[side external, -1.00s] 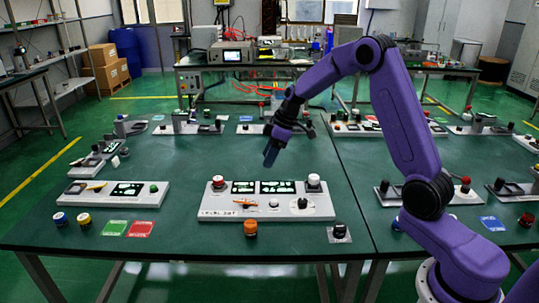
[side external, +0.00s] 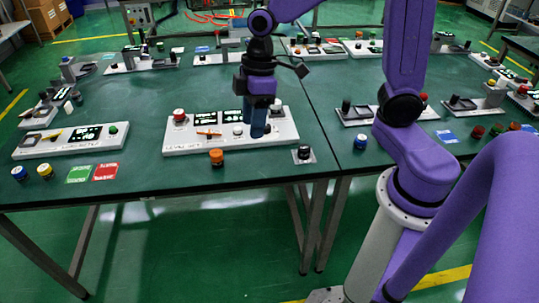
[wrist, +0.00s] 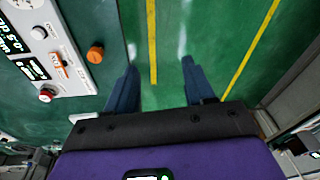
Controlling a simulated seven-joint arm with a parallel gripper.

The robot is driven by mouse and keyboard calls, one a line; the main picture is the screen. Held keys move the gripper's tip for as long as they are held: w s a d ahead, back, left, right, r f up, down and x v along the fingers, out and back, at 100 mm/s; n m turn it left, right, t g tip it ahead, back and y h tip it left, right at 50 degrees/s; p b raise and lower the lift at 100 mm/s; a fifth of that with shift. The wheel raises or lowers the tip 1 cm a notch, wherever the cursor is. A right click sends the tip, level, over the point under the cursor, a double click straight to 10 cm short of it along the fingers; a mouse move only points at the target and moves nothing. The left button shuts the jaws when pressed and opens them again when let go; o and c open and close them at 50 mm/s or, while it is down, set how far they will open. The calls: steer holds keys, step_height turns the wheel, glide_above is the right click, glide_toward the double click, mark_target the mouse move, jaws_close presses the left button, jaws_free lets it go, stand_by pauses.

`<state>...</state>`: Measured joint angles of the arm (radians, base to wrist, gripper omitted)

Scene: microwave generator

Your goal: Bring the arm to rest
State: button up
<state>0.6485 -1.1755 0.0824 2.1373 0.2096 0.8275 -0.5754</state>
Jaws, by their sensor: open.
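My gripper (side external: 257,125) shows in the side view with its fingers pointing down, in front of the right part of the white control panel (side external: 185,144). Its height above the panel is hard to tell. The fingers partly hide the panel's right end in the side view.
An orange knob (side external: 216,157) and a dark knob on a pad (side external: 304,152) stand at the table's (side external: 140,188) front edge. Green and red cards (side external: 105,172) lie to the left. More panels line the back. Free floor (side external: 200,250) is in front.

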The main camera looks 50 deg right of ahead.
steer(key=s+d+h, duration=0.1)
steer(key=s+d, duration=0.1)
steer(key=s, duration=0.7)
steer(key=s+d+n, duration=0.1)
steer(key=s+d, duration=0.1)
steer(key=s, duration=0.8)
steer(key=shift+d+n+h, duration=0.2)
steer(key=shift+n+h, duration=0.1)
steer(key=shift+h, duration=0.1)
